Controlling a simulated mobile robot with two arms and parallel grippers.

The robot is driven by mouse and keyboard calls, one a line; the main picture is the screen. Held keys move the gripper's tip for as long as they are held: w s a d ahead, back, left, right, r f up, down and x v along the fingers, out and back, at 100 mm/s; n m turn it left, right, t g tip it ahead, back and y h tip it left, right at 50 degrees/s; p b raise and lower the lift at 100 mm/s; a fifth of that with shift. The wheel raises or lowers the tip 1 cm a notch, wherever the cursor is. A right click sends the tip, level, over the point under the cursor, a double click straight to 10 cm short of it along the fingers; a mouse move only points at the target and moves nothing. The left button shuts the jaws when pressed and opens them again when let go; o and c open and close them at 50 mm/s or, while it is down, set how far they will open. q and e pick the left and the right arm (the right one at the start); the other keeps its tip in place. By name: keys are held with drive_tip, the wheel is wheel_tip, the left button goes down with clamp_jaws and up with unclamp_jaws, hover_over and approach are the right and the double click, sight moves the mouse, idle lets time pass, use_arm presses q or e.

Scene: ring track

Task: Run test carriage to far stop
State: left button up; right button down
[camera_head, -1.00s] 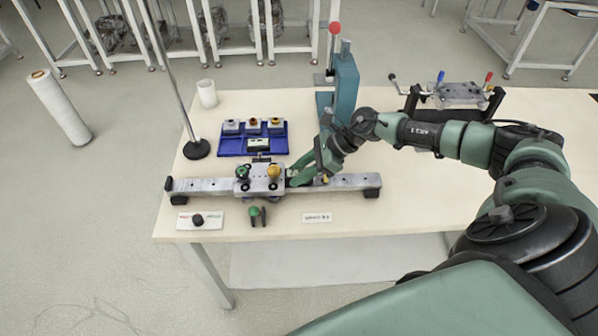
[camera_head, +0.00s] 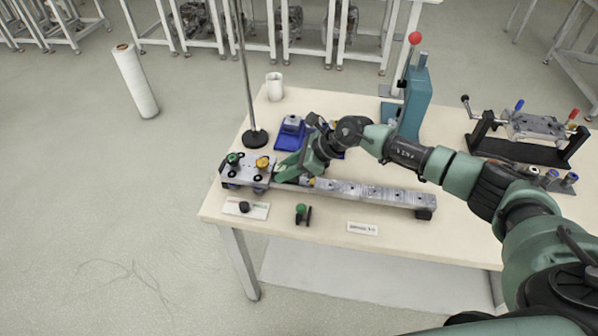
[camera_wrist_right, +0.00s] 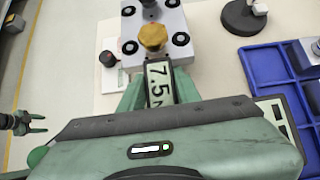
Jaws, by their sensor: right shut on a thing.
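The test carriage (camera_head: 245,172), a grey block with green and yellow knobs, sits at the left end of the metal rail (camera_head: 375,194). My right gripper (camera_head: 283,172) is just right of it, low over the rail. In the right wrist view its green fingers are shut on a narrow dark handle (camera_wrist_right: 160,85) with a display reading 7.5 N, at the carriage's near side below the brass knob (camera_wrist_right: 153,37). The carriage hides the rail's left end and any stop there. My left gripper (camera_wrist_right: 36,124) shows small at the left edge of the wrist view, fingers apart and empty.
A black-based pole (camera_head: 255,138) and a blue tray (camera_head: 290,133) stand behind the rail. A teal press (camera_head: 413,100) is farther right. A label card with a black knob (camera_head: 245,208) and a green-topped piece (camera_head: 302,213) lie in front.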

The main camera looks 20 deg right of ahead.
drive_tip(key=shift+w+a+r, duration=0.15)
drive_tip(key=shift+a+r, duration=0.05)
drive_tip(key=c, duration=1.1)
unclamp_jaws()
drive_tip(key=shift+o, duration=0.5)
drive_tip(key=shift+w+a+f, duration=0.1)
drive_tip(key=shift+a+f, duration=0.05)
drive_tip(key=shift+s+d, duration=0.2)
drive_tip(key=shift+d, duration=0.15)
drive_tip(key=b+v, duration=0.1)
drive_tip(key=v, duration=0.5)
drive_tip(key=shift+s+r+b, duration=0.1)
drive_tip(key=shift+r+b, duration=0.15)
drive_tip(key=shift+b, duration=0.05)
drive_tip(key=shift+s+d+r, duration=0.15)
drive_tip(key=shift+d+r, duration=0.1)
drive_tip(key=shift+r, duration=0.15)
